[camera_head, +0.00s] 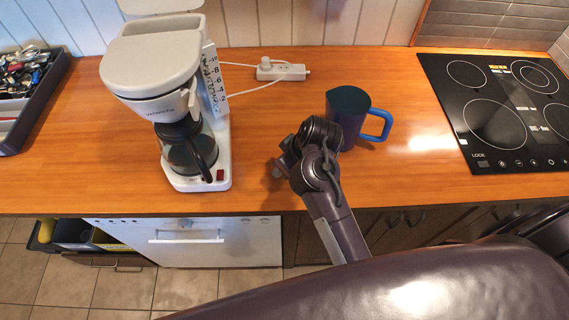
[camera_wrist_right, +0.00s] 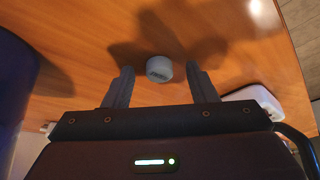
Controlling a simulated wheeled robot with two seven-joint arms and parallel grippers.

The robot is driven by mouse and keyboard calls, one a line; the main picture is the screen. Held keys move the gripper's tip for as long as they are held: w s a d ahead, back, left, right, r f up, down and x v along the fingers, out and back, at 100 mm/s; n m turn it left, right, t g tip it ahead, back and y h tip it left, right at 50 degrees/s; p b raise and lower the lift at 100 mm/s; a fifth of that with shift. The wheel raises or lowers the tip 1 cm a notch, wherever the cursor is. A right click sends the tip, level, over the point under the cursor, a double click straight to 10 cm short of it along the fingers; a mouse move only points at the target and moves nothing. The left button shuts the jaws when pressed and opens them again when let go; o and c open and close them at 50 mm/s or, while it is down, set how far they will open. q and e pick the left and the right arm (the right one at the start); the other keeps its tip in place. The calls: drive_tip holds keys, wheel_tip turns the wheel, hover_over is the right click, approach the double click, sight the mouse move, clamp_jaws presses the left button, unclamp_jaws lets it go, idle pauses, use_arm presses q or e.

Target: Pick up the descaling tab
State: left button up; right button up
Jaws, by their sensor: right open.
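The descaling tab (camera_wrist_right: 159,69) is a small pale grey-blue round piece on the wooden counter in the right wrist view. It lies just beyond and between the fingertips of my right gripper (camera_wrist_right: 164,82), with space on both sides and no contact seen. The gripper is open and empty. In the head view my right gripper (camera_head: 281,166) is low over the counter, between the coffee maker and the mug. I cannot clearly tell the tab from the gripper there. My left gripper is not in view.
A dark mug with a blue handle (camera_head: 347,112) stands close to the right of my gripper. A white coffee maker (camera_head: 154,72) stands to the left, a power strip (camera_head: 281,72) behind. A cooktop (camera_head: 495,118) is at the right, a utensil tray (camera_head: 42,98) far left.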

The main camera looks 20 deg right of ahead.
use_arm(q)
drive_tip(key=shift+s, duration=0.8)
use_arm(e)
drive_tip(key=c, duration=1.1)
drive_tip(key=shift+o, duration=0.2)
